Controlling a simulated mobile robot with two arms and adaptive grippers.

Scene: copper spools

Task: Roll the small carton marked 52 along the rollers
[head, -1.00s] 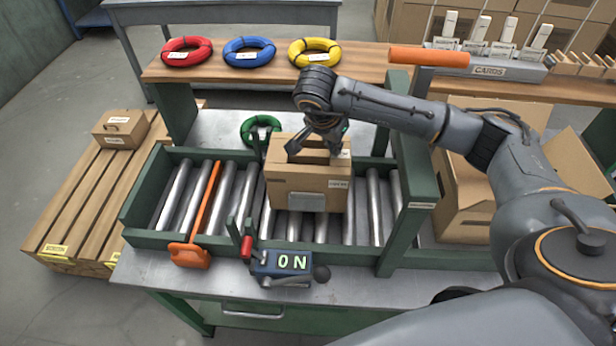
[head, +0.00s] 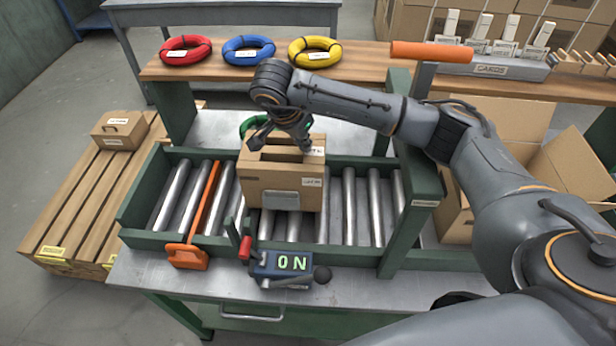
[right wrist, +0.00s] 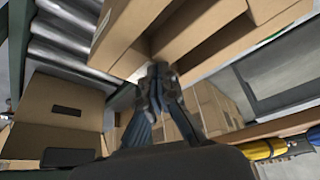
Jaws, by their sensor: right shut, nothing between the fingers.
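The small carton (head: 281,185) stands upright on the rollers (head: 335,205), about the middle of the green-framed conveyor. It has a slot in its top and a small label whose number I cannot read. My right gripper (head: 285,142) is at the carton's top, its fingers over the slot and rear top edge. It is shut with nothing between the fingers, as the right wrist view (right wrist: 163,80) also shows, close against the carton (right wrist: 190,35). I cannot tell exactly where the fingertips touch. My left gripper is not in view.
An orange bar (head: 205,205) lies across the rollers left of the carton. A green coil (head: 252,126) lies behind the carton. An open carton (head: 458,215) stands at right, beyond a green post (head: 415,195).

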